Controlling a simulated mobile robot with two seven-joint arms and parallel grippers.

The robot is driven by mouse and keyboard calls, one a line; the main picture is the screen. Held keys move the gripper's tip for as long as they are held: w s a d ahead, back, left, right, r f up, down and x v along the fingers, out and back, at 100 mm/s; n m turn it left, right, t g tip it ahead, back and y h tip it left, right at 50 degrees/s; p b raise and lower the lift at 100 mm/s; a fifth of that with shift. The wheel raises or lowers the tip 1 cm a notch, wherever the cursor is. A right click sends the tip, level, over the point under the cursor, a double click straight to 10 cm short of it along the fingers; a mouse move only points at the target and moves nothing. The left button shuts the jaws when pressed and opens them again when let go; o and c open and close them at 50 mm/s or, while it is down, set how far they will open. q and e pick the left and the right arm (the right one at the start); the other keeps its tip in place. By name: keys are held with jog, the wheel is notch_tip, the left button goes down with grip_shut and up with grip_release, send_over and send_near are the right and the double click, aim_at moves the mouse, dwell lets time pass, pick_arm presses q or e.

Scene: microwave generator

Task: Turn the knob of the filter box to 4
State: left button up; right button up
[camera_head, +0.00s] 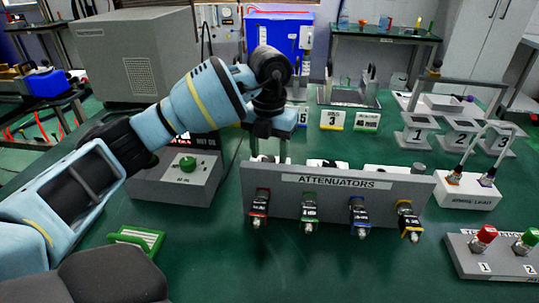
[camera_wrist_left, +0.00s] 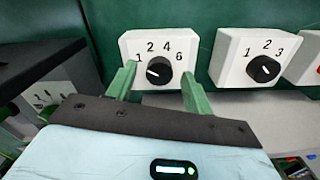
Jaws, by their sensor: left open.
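In the left wrist view, a white box with a black knob (camera_wrist_left: 158,71) has the marks 1, 2, 4 and 6 around it. The knob's white line points left, toward 1. My left gripper (camera_wrist_left: 160,78) is open, with one green finger on each side of the knob; I cannot tell whether they touch it. In the head view, my left gripper (camera_head: 267,146) points down behind the attenuators panel, over the left end of a row of white boxes. The panel and gripper hide most of that box. My right gripper is not in view.
The grey attenuators panel (camera_head: 330,206) stands in front of the white boxes. A second knob box (camera_wrist_left: 226,58), marked 1, 2, 3, is to the right in the wrist view. A grey box with a green button (camera_head: 187,163) stands left.

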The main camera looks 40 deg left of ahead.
pick_arm(q)
jog(key=shift+f, duration=0.6)
jog(key=c, duration=1)
